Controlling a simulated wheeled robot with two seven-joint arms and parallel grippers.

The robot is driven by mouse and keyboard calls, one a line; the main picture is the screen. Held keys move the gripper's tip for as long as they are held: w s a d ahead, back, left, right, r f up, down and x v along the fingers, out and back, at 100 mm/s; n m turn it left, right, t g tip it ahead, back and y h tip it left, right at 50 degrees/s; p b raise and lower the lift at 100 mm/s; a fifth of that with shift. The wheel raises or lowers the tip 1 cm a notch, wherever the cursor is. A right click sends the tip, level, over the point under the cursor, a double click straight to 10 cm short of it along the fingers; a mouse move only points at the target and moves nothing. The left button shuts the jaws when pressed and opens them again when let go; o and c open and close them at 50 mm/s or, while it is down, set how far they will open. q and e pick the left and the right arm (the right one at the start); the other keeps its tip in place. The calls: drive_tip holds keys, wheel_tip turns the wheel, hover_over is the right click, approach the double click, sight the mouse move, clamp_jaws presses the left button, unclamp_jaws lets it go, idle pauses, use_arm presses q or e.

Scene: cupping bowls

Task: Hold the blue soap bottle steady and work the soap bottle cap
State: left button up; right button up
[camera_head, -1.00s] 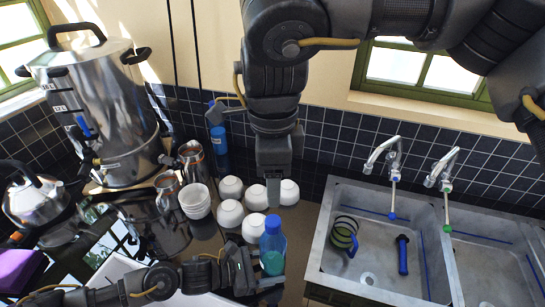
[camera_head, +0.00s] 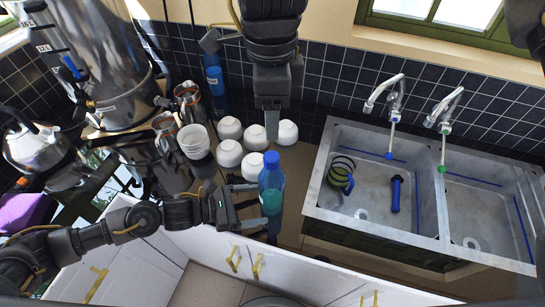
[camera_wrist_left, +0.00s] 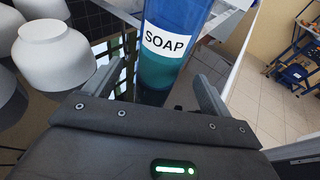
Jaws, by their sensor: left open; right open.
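The blue soap bottle (camera_head: 271,190) stands upright on the counter with its blue cap (camera_head: 271,160) on top. Its SOAP label shows in the left wrist view (camera_wrist_left: 166,42), where the cap is out of frame. My left gripper (camera_head: 254,213) is open at the bottle's lower part. In the left wrist view its fingers lie on either side of the bottle, with gaps visible. My right gripper (camera_head: 272,128) is open, points down from above and stands apart from the cap, over the bowls in the picture.
Several white bowls (camera_head: 229,153) stand just behind the bottle, with a stack of cups (camera_head: 194,141) to their left. A second blue bottle (camera_head: 214,77) is by the tiled wall. A metal sink (camera_head: 375,205) lies to the right; a large steel urn (camera_head: 95,60) stands at left.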

use_arm(q)
drive_tip(key=v, duration=0.7)
idle(0.4)
